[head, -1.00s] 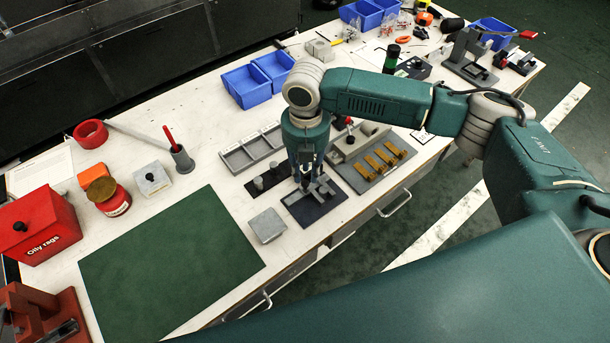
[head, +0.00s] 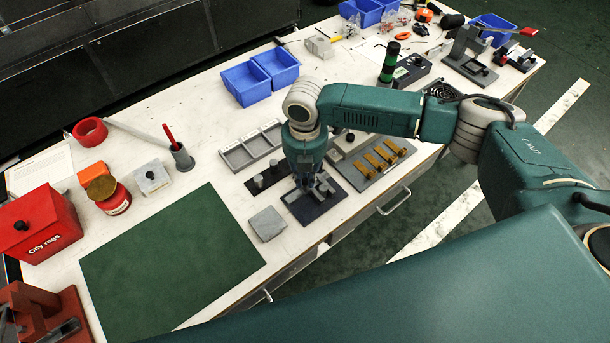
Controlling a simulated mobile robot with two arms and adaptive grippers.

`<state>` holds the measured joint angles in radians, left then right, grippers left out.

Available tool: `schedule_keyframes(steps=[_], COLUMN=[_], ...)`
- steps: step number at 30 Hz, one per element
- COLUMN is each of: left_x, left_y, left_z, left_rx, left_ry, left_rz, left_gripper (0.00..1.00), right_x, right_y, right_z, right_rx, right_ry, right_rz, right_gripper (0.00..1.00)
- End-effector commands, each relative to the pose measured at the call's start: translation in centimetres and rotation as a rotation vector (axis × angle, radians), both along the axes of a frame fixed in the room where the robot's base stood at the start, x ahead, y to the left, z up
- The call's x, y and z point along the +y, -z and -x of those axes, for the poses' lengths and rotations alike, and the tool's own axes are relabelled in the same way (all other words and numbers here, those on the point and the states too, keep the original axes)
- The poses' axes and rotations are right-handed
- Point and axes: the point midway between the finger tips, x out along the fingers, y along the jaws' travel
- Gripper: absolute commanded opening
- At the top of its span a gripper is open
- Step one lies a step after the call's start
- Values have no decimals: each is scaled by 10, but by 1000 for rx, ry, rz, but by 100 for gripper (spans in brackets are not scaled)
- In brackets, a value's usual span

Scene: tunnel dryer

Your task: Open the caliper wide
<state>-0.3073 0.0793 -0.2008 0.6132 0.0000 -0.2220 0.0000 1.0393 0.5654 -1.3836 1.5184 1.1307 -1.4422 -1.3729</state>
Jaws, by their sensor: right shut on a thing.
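The caliper (head: 324,187) is a small grey metal piece on a dark pad (head: 318,210) near the front edge of the bench. My right gripper (head: 306,186) points down over the pad and is shut on part of the caliper. The gripper and wrist cover much of the caliper, so I cannot tell how wide its jaws stand. My left gripper is not in view.
A grey block (head: 267,223) lies just left of the pad. A tray with brass pieces (head: 377,175) is close on the right. A divided grey tray (head: 250,148) is behind. The green mat (head: 165,262) is bare.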

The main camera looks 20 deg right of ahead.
Motion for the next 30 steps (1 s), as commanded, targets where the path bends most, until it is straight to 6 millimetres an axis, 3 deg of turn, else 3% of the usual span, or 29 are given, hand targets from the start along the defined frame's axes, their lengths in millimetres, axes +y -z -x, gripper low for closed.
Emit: schedule_keyframes(steps=[8, 16, 17, 18, 26, 30], left_x=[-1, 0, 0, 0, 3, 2], left_y=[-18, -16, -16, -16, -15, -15], left_z=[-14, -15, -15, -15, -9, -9], left_rx=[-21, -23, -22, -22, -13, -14], left_ry=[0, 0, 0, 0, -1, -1], left_rz=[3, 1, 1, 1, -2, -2], left_gripper=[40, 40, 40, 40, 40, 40], right_x=[33, 34, 34, 34, 34, 34], right_y=[-3, -1, -1, -1, -1, -12], right_z=[13, 12, 12, 12, 12, 11], right_rx=[3, 1, 1, 1, 1, -2], right_ry=[-2, 1, 1, 1, 1, 0], right_rz=[-2, -1, -1, -1, -1, -3], right_gripper=[0, 0, 22, 24, 24, 24])
